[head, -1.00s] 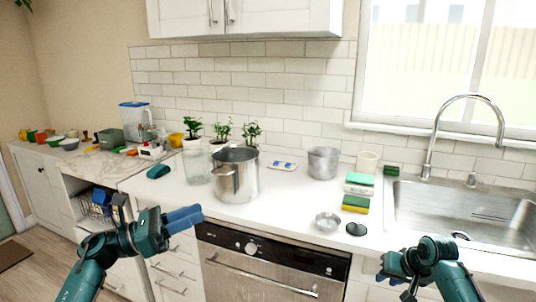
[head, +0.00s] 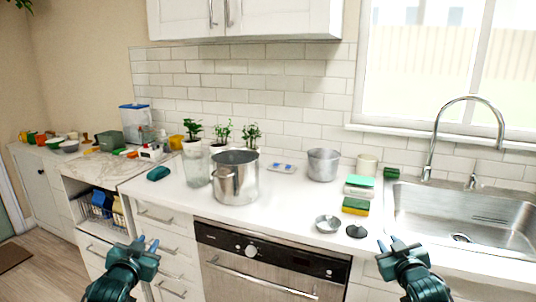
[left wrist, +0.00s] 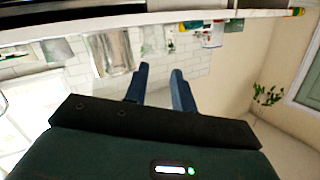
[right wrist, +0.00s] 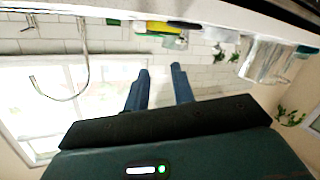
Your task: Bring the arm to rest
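My left gripper (head: 146,243) is in front of the drawers at the lower left of the head view, below the counter edge. Its two blue fingers (left wrist: 158,85) are apart with nothing between them in the left wrist view. My right gripper (head: 391,245) is in front of the counter edge below the sink, at the lower right. Its fingers (right wrist: 160,88) are also apart and empty in the right wrist view. Both grippers point toward the counter and touch nothing that I can see.
The white counter (head: 270,213) holds a large steel pot (head: 235,182), a smaller pot (head: 322,165), a small metal bowl (head: 327,224), sponges (head: 355,206) and potted plants (head: 222,132). The sink (head: 465,215) is at right, the dishwasher (head: 265,262) below. A lower counter (head: 92,165) stands left.

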